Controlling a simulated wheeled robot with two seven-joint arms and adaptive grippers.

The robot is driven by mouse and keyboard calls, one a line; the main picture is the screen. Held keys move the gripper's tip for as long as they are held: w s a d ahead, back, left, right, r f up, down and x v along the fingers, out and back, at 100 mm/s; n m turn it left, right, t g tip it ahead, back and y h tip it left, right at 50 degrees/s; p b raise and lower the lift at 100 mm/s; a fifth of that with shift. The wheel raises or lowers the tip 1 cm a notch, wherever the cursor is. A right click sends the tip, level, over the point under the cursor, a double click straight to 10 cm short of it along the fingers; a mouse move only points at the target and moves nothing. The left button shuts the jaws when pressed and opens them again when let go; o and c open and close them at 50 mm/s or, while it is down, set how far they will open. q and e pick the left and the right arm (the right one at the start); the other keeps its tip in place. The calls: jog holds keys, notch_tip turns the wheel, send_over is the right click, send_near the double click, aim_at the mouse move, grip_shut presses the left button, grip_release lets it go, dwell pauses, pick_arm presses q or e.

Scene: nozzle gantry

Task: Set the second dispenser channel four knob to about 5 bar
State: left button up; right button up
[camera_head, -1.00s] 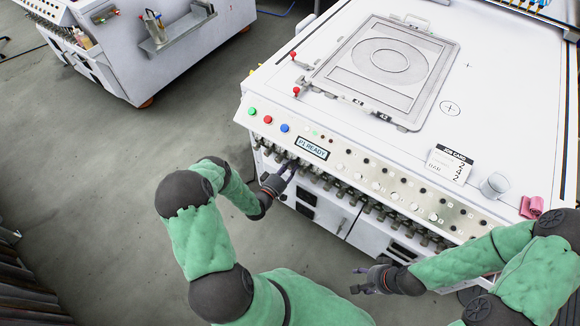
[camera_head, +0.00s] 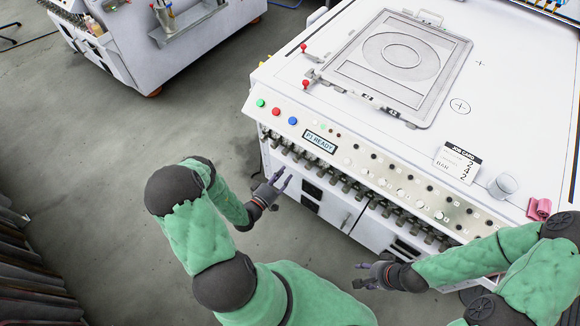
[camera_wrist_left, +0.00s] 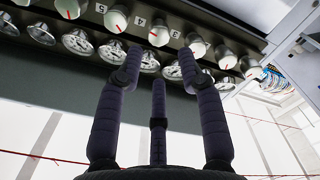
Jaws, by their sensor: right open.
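The near machine's front edge carries a row of dispenser knobs and gauges (camera_head: 350,183) under its sloped panel. In the left wrist view, several pale knobs with red pointer lines, one of them a knob (camera_wrist_left: 159,32) near the middle, stand above round gauges (camera_wrist_left: 110,51). Small labels between the knobs look turned; one seems to read 4 (camera_wrist_left: 140,21). Gauge readings are too small to tell. My left gripper (camera_head: 281,182) is open and empty, apart from the row; its spread fingers (camera_wrist_left: 159,64) point at it. My right gripper (camera_head: 364,275) is open and empty, low before the machine.
The panel has green, red and blue buttons and a display (camera_head: 319,141) reading "P1 READY". A job card (camera_head: 457,162), a small cup (camera_head: 503,186) and a pink cloth (camera_head: 539,208) lie on top. Another machine (camera_head: 150,55) stands at the far left. The floor between is clear.

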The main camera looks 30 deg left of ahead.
pick_arm(q)
jog(key=shift+s+a, duration=0.1)
jog(key=shift+s, duration=1.35)
jog(key=s+d+f+m+g+h, duration=0.1)
jog(key=s+d+m+g+h, duration=0.15)
jog(key=d+g+h, duration=1.2)
jog(key=s+d+f+m+g+y, duration=0.1)
jog(key=s+d+m+g+y, duration=0.15)
jog(key=s+d+y, duration=0.4)
jog(key=s+d+m+g+y, duration=0.1)
jog(key=s+d+g, duration=0.25)
jog(key=s, duration=0.55)
jog(key=shift+w+a+r+t+y, duration=0.2)
jog(key=shift+w+r+t+y, duration=0.6)
jog(key=shift+w+y, duration=0.3)
jog(key=shift+w+a+r+t+y, duration=0.15)
jog(key=shift+w+r+t+y, duration=0.5)
jog(key=shift+w+r+y, duration=0.35)
